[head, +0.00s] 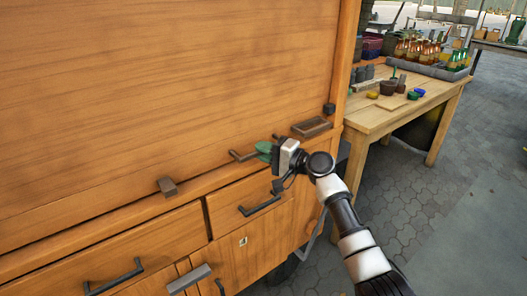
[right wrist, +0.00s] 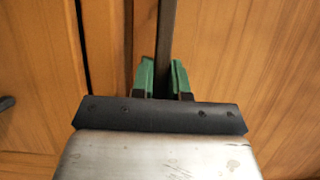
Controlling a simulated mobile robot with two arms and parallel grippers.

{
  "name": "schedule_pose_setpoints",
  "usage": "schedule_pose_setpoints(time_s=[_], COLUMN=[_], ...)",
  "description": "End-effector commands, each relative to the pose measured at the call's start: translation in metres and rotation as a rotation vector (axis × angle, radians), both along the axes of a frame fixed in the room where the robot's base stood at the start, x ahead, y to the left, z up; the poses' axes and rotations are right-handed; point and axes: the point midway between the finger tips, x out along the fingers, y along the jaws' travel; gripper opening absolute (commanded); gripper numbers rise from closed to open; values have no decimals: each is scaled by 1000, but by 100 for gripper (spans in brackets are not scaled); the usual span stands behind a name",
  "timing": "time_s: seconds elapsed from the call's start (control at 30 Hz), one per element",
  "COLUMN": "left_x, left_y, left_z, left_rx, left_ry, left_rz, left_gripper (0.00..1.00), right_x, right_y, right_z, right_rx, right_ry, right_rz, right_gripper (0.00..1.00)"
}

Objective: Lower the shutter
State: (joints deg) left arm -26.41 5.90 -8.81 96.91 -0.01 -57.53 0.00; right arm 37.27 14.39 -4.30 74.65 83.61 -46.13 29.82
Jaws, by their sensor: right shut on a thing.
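The shutter (head: 150,80) is a large panel of horizontal wooden slats filling the upper left of the head view. Its lower edge lies close to the wooden ledge above the drawers. A dark metal handle (head: 239,156) sticks out low on the panel. My right gripper (head: 264,149), with green fingertips, is at this handle's right part. In the right wrist view the fingertips (right wrist: 164,80) are shut on a dark bar (right wrist: 166,35), one on each side. The gripper hides part of the handle in the head view. My left gripper is not in view.
Below are drawers with dark handles (head: 260,205). Dark blocks (head: 168,186) and a dark bracket (head: 311,127) sit along the ledge. A wooden table (head: 430,95) with bottles and pots stands at right. Paved ground (head: 440,190) in front of it is open.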

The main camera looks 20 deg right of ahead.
Motion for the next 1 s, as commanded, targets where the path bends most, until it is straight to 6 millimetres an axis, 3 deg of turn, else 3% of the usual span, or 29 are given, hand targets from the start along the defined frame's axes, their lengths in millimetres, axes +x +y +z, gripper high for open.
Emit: schedule_pose_setpoints(time_s=[0.03,0.2,0.23,0.37,0.73,1.0], left_x=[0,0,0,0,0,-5], left_y=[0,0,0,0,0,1], left_z=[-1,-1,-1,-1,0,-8], left_rx=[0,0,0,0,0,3], left_ry=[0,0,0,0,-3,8], left_rz=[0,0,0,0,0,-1], left_gripper=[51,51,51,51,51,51], right_x=[-1,-1,-1,-1,-4,-40], right_y=[1,1,1,1,-3,-36], right_z=[-9,-11,-11,-10,-5,-6], right_rx=[-8,-8,-9,-8,-5,-8], right_ry=[15,17,17,16,8,10], right_rz=[3,4,4,4,1,1], right_gripper=[0,0,19,39,40,40])
